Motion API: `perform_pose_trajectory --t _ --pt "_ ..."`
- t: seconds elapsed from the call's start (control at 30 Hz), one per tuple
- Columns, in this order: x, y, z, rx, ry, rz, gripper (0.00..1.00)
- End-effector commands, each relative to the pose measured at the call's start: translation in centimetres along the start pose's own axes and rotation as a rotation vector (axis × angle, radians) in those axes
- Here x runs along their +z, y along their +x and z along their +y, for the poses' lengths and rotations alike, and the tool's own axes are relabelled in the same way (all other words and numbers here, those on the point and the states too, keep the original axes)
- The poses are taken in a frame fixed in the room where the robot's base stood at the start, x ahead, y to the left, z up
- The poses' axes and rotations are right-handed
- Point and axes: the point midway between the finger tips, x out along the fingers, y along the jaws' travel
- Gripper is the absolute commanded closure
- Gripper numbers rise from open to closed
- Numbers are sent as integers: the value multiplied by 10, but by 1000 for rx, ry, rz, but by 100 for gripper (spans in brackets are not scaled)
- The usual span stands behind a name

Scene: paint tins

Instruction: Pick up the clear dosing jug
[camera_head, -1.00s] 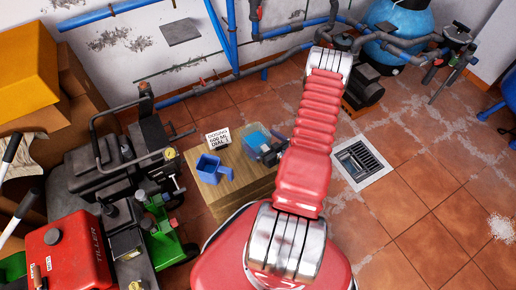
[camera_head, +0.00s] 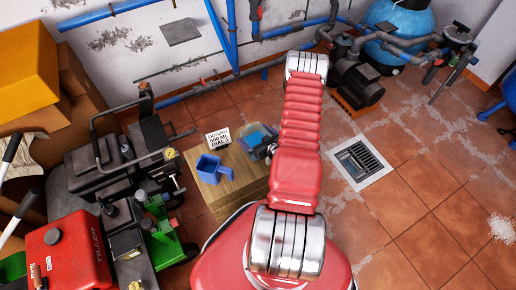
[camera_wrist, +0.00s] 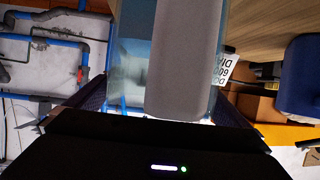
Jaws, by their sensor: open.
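The clear dosing jug (camera_head: 253,134) looks pale blue and see-through, and stands on the wooden block top behind my gripper. My gripper (camera_head: 262,149) is low at the block's right side, close to the jug and partly covering it. In the wrist view the jug (camera_wrist: 127,62) fills the middle, between the two dark fingers, which are apart. A broad grey upright strip (camera_wrist: 181,60) lies over it; I cannot tell if it is the handle. Whether the fingers touch the jug is not clear.
An opaque blue jug (camera_head: 209,169) stands left of the clear one on the wooden block (camera_head: 228,190). A white dosing sign (camera_head: 218,138) reads 600 ML, DIAL 2. Black and red machines (camera_head: 75,255) crowd the left.

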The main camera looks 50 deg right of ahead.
Motion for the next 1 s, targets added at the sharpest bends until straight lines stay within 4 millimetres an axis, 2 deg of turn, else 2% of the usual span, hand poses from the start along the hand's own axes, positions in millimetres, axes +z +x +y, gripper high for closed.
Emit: perform_pose_trajectory --t 0.57,1.0 --pt "0 4 0 0 0 -1 0" --pt "0 4 0 0 0 -1 30"
